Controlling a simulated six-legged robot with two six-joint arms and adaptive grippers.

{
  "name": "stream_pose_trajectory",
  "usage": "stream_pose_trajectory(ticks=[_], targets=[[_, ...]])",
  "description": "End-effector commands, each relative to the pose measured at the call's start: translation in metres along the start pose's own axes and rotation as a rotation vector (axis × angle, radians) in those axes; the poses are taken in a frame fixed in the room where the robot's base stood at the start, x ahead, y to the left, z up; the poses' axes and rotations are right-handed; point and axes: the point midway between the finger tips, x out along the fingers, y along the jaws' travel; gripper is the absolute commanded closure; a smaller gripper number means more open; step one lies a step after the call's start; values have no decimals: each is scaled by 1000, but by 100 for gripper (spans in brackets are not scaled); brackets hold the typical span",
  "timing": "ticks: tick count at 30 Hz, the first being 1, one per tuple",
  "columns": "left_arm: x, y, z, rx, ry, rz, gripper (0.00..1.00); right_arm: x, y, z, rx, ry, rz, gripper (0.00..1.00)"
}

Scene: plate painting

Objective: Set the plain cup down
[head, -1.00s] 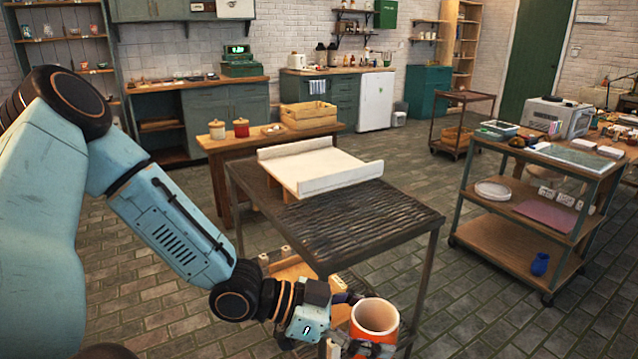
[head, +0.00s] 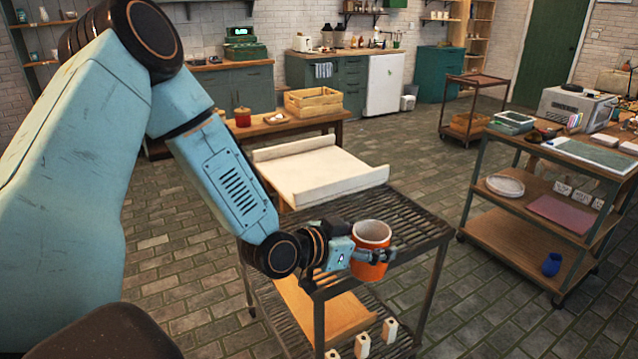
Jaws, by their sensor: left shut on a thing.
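The plain cup (head: 370,236), orange outside with a pale inside, is upright in my left gripper (head: 374,256). The gripper's fingers are shut around the side of the cup. The cup shows at the near edge of the dark slatted table (head: 425,228), at about the height of its top. I cannot tell whether its base touches the table. My right gripper is not in view.
Bare slats lie to the cup's right. A wooden board (head: 335,312) and several pale blocks (head: 390,331) are on the lower shelf. A trolley (head: 525,225) stands at the right.

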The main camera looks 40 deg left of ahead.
Motion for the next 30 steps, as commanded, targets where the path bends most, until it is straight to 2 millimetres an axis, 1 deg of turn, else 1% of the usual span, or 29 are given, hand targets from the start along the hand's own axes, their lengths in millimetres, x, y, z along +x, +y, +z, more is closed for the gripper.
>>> stream_pose_trajectory(ticks=[1,5,9,13,18,20,21,27,30], targets=[[2,-12,-12,-16,1,-61,73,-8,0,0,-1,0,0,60],[5,-46,-32,-78,2,-229,73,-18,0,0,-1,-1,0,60],[3,-79,-53,-140,3,-399,73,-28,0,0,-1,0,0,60],[-3,-101,-66,-187,3,-522,73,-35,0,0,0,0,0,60],[-8,-117,-74,-222,1,-608,73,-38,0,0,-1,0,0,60],[-7,-119,-72,-227,-1,-621,73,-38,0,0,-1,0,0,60],[-6,-120,-67,-229,-3,-625,73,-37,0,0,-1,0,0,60],[7,-121,-31,-229,-5,-626,73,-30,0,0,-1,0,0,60],[12,-121,-20,-230,-2,-626,73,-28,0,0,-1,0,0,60]])
